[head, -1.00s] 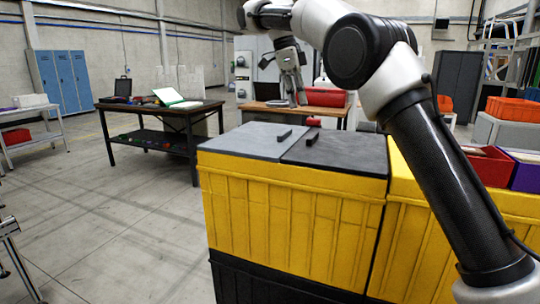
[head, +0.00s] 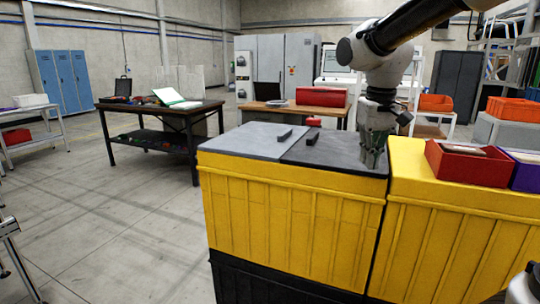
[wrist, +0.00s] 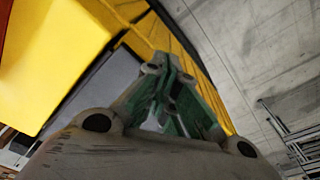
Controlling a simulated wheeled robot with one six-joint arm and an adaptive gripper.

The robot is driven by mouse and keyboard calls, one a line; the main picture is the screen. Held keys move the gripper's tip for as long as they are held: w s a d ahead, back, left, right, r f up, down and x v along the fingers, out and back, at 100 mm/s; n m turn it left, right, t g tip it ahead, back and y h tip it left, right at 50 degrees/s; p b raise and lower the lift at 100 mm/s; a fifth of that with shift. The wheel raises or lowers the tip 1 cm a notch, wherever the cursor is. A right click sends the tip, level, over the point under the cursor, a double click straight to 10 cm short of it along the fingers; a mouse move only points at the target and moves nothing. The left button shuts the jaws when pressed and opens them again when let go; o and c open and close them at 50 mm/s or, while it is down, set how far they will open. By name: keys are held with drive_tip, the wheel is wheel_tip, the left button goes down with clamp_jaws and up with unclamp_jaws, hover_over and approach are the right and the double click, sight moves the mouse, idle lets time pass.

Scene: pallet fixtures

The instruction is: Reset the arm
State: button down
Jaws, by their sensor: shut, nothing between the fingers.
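My gripper (head: 373,158) points down in the head view, just over the right end of the dark lid on the yellow crate (head: 290,215). Its fingers are together with nothing between them. I cannot tell from the head view whether the fingertips touch the lid. In the wrist view my gripper (wrist: 172,95) shows its green-lined fingers close together, with the grey lid and yellow crate beyond them. My arm reaches in from the upper right.
A second yellow crate (head: 460,225) stands at the right, with a red bin (head: 468,162) and a purple bin (head: 525,172) on top. Two small dark blocks sit on the lids. A dark table (head: 160,108) stands behind at left.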

drive_tip(key=s+d+f+m+t, duration=0.1)
drive_tip(key=s+d, duration=0.5)
drive_tip(key=s, duration=0.4)
drive_tip(key=s+d+f+t, duration=0.1)
drive_tip(key=s+d+t, duration=0.1)
drive_tip(key=s+d, duration=0.4)
drive_tip(key=s, duration=0.4)
drive_tip(key=shift+s+m, duration=0.2)
drive_tip(key=shift+m, duration=0.2)
drive_tip(key=shift+d, duration=0.1)
